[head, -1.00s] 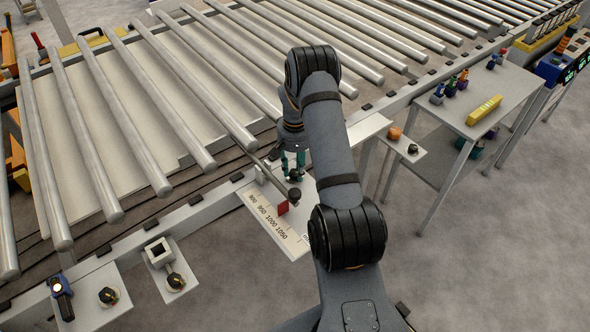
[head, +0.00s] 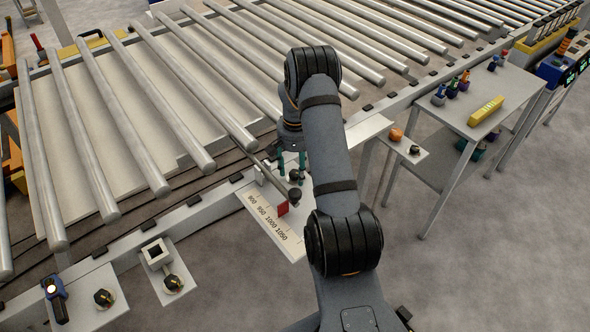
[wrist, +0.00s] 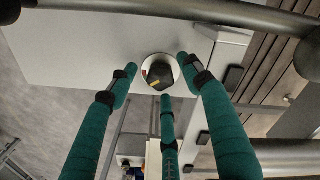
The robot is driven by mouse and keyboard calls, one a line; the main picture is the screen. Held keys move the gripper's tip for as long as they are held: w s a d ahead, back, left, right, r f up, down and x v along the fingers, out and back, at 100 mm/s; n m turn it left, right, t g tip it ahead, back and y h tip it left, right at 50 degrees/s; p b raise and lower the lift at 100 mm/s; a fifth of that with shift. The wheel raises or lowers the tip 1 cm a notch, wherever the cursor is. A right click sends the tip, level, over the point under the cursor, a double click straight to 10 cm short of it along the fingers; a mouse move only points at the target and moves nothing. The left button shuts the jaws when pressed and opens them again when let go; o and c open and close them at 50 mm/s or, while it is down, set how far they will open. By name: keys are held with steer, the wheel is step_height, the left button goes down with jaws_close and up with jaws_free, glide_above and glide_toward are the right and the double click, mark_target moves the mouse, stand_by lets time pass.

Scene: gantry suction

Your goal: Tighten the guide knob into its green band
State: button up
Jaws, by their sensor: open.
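My gripper (head: 291,162) has several teal fingers, spread open and empty, pointing down near the scale plate (head: 263,219) beside the conveyor. In the wrist view, the fingertips of my gripper (wrist: 160,82) stand around a round black knob (wrist: 158,75) on a pale plate, with gaps visible between them and it. The knob's dial shows red and yellow marks; I cannot make out a green band. In the head view, a black knob (head: 295,194) stands at the guide rod's end by a red pointer (head: 283,208). I cannot tell which knob the wrist view shows.
Other black knobs sit on plates at the lower left (head: 104,297) and on a small shelf (head: 415,150) to the right. The roller conveyor (head: 130,120) fills the left. A grey table (head: 440,118) holds a yellow block (head: 486,110). The floor at lower right is clear.

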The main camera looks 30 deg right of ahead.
mark_target(295, 173)
step_height(295, 173, up, 12)
stand_by(0.6)
step_height(295, 173, down, 12)
steer(key=shift+f, duration=0.2)
steer(key=shift+r+n+p, duration=0.45)
steer(key=shift+n+p, duration=0.05)
steer(key=shift+p, duration=0.4)
steer(key=shift+f+n+p, duration=0.2)
steer(key=shift+n+p, duration=0.3)
steer(key=shift+n, duration=0.2)
steer(key=shift+f+b, duration=0.15)
steer(key=shift+b, duration=0.25)
